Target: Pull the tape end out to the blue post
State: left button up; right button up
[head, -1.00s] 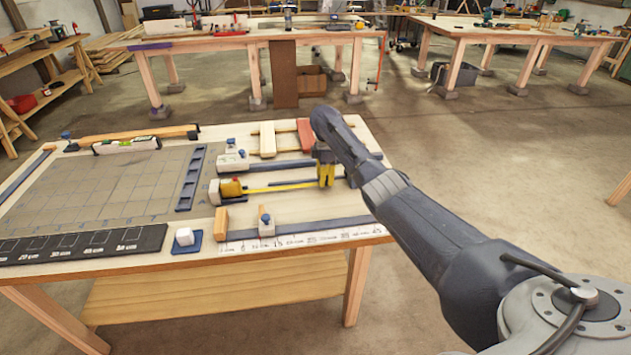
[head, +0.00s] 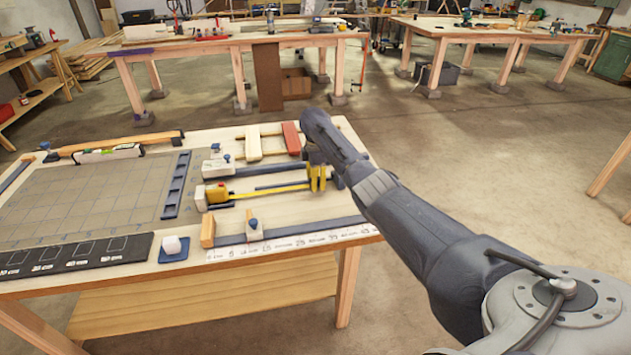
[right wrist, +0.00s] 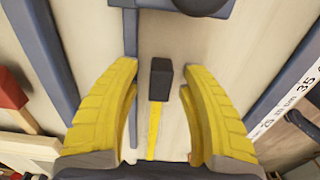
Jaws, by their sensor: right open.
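The yellow tape case (head: 217,194) sits in a pale holder on the bench. Its yellow tape (head: 268,191) runs out to the right, flat along the board. My right gripper (head: 317,178) has its yellow fingers around the tape's outer end. In the right wrist view, my right gripper (right wrist: 158,100) is open, with a dark block (right wrist: 160,78) at the tape end between the fingers and gaps on both sides. A dark blue-grey rounded thing (right wrist: 205,5) is cut off at that view's top edge; it may be the blue post. My left gripper is not in view.
A blue-grey strip (right wrist: 130,70) lies alongside the tape. A white-marked scale (head: 290,246) runs along the bench's front. A wooden block (head: 208,230), white clamps and a red-ended piece (head: 291,137) stand nearby. A grey gridded mat (head: 95,195) covers the left.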

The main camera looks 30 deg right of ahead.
notch_tip(320, 180, up, 12)
dwell(0.6)
